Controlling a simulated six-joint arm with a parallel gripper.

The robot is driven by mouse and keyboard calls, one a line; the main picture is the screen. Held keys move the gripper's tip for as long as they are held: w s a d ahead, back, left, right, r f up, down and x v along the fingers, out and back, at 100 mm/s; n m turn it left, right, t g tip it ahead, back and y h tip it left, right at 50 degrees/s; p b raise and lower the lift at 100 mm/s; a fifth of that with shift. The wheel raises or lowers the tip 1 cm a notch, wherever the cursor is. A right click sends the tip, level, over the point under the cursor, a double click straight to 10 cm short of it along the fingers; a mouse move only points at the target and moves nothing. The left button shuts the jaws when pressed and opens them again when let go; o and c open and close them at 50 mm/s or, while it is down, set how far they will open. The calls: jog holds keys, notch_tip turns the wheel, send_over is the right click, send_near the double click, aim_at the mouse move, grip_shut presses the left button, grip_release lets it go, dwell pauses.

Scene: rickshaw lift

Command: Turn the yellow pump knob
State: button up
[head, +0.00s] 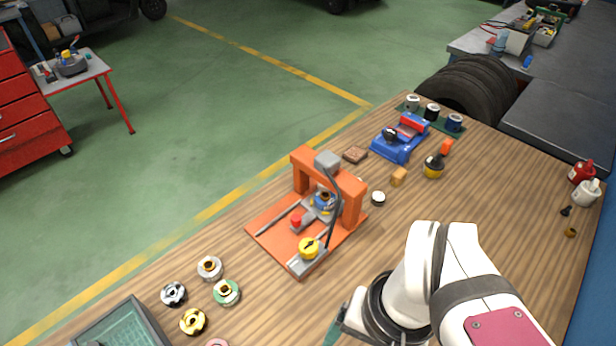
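The yellow pump knob (309,247) sits at the front end of an orange press-like stand (270,233) on the wooden table. A dark mark shows on the knob's top. A grey lever (333,215) slants down beside the knob. My white arm enters from the bottom right. A teal-tipped part at its end (335,332) shows at the bottom edge, in front of and to the right of the knob, apart from it. The fingers are mostly out of frame.
Several round metal parts (210,268) lie left of the stand, by a grey-green bin (120,330). The table's right side is mostly clear.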

jog(key=shift+o, duration=0.2)
jog(key=w+a+r+n, duration=0.1)
jog(key=w+r+n, duration=0.1)
jog(key=w+n, duration=0.7)
jog(key=shift+w+r+h, duration=0.4)
jog(key=shift+w, duration=0.4)
jog(key=n+h, duration=0.1)
jog(key=n, duration=1.3)
send_over(308, 246)
notch_tip(308, 246, down, 2)
jog(key=f, duration=0.1)
notch_tip(308, 246, down, 15)
jog(key=shift+f, duration=0.1)
grip_shut()
